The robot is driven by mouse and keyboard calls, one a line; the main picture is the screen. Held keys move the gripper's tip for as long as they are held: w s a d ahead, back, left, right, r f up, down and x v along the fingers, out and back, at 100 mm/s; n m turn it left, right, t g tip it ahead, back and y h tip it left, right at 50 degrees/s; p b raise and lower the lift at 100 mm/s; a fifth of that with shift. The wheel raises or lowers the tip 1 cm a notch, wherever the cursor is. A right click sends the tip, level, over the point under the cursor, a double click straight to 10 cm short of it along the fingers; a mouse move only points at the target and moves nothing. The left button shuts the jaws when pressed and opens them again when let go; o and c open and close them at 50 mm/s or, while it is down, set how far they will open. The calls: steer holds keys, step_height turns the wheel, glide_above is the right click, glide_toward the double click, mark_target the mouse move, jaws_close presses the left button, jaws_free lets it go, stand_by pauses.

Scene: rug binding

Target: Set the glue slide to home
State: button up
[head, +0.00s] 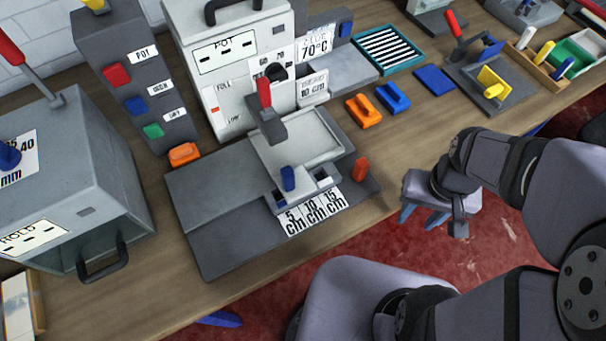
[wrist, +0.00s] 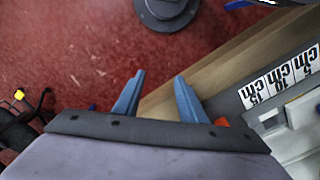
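A blue knob (head: 288,178) stands on a short slide track at the front of the grey glue machine (head: 235,80), near the left end of the track. The scale card (head: 313,211) below it reads 5, 10 and 15 cm; it also shows in the wrist view (wrist: 283,77). No home mark is legible, and I cannot tell for certain that this knob is the glue slide. My gripper (head: 424,217) is to the right of the machine, past the bench edge and above the red floor. In the wrist view its blue fingers (wrist: 157,88) are apart with nothing between them.
A red-handled lever (head: 265,95) rises behind the knob, and an orange-red knob (head: 361,168) stands to its right. Orange (head: 364,111) and blue (head: 393,97) blocks lie farther back. A grey cabinet (head: 75,175) fills the left. The front bench edge is clear.

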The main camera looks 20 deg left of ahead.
steer(key=w+a+r+t, duration=0.1)
steer(key=w+a+r, duration=0.45)
steer(key=w, duration=0.25)
step_height(320, 180, up, 9)
steer(key=m+g+b, duration=0.1)
steer(key=m+b, duration=0.6)
steer(key=m, duration=0.2)
glide_above(287, 170)
steer(key=shift+w+d+f, duration=0.15)
steer(key=shift+w+d, duration=0.05)
steer(key=shift+w, duration=0.1)
steer(key=shift+s+a+r, duration=0.2)
steer(key=shift+s, duration=0.1)
steer(key=shift+f, duration=3.65)
